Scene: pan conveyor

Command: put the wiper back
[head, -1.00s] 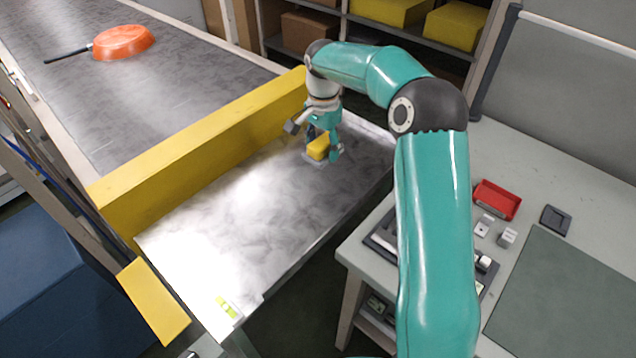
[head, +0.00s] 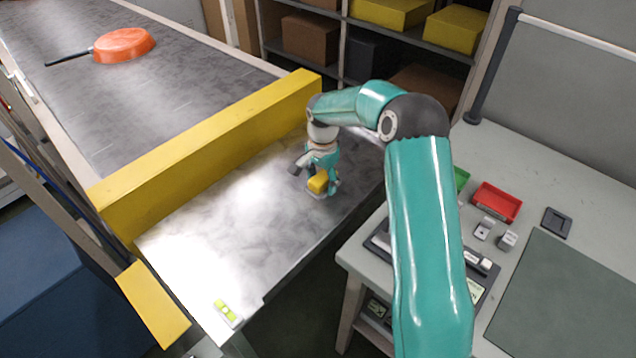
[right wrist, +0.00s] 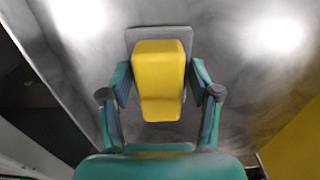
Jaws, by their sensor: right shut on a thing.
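The wiper (head: 318,183) has a yellow block handle on a flat grey pad. My right gripper (head: 320,186) is shut on its handle, over the shiny metal plate (head: 220,240). In the right wrist view the yellow handle (right wrist: 160,72) is between the two teal fingers, and the grey pad (right wrist: 145,34) shows beyond it. I cannot tell whether the pad touches the plate. My left gripper is not in view.
A yellow barrier (head: 205,155) separates the plate from the belt (head: 130,110), where an orange pan (head: 124,45) lies. The grey bench (head: 550,190) at right holds a red tray (head: 497,203), a partly hidden green tray (head: 461,179), small blocks and a dark mat (head: 570,295).

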